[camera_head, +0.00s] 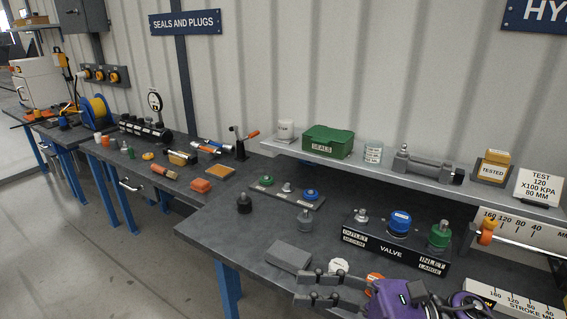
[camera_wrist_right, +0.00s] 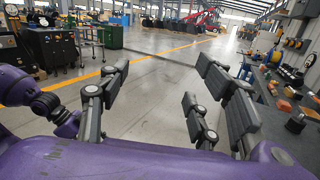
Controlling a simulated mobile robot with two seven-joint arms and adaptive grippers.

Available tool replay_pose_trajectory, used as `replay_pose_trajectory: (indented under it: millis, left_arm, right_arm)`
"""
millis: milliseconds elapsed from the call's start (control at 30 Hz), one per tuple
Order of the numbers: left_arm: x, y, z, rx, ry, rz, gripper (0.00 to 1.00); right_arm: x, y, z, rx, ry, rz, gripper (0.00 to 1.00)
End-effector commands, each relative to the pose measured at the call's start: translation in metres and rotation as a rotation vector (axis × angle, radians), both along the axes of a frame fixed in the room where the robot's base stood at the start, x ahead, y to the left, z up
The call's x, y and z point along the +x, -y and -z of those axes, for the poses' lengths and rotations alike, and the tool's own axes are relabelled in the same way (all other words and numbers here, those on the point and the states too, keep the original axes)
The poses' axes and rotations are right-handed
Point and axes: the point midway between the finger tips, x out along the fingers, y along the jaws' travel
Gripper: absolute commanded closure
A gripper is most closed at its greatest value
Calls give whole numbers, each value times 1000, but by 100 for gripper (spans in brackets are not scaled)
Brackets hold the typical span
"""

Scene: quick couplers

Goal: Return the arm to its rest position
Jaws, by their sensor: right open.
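My right gripper (camera_head: 303,288) reaches in from the lower right in the head view, low at the bench's front edge. Its dark fingers are spread and hold nothing. In the right wrist view the gripper (camera_wrist_right: 163,85) is open, with the floor visible between its fingers. The purple wrist shows beside it. My left gripper is in neither view. The valve block (camera_head: 396,250) stands behind the right gripper on the bench, carrying a silver fitting (camera_head: 361,216), a blue-topped fitting (camera_head: 399,222) and a green fitting (camera_head: 439,234).
A grey block (camera_head: 289,257), white cap (camera_head: 338,266) and orange cap (camera_head: 375,277) lie close to the right gripper. A black fitting (camera_head: 244,203) stands near a plate (camera_head: 287,194) with small fittings. A shelf (camera_head: 380,172) overhangs the bench's back. Floor left of the bench is clear.

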Motion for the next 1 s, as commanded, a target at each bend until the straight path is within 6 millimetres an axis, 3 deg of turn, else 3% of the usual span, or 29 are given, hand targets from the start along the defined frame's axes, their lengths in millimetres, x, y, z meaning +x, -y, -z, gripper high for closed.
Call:
replay_pose_trajectory:
  millis: [67, 133, 267, 367, 433, 500, 633, 667, 800, 1000]
  left_arm:
    - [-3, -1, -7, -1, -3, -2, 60]
    - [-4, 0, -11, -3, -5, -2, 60]
    - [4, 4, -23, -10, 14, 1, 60]
    - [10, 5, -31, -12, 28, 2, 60]
    - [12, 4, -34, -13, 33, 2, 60]
    - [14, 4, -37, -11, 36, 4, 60]
    - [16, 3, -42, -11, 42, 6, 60]
    - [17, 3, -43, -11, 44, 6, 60]
    - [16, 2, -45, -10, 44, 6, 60]
    - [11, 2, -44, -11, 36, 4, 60]
  right_arm:
    - [21, 13, 4, 219, -382, 191, 41]
    - [40, 36, 26, 419, -723, 344, 41]
    - [48, 92, 101, 834, -1323, 594, 41]
    - [26, 126, 167, 1135, -1672, 733, 41]
    - [0, 144, 211, 1345, -1874, 815, 41]
    - [-33, 155, 252, 1558, -2047, 885, 41]
    - [-96, 161, 311, 1926, -2276, 982, 41]
    - [-110, 161, 321, -1906, 2204, -951, 41]
    - [-158, 155, 353, -1830, 1954, -849, 41]
    - [-180, 151, 365, -1795, 1847, -806, 41]
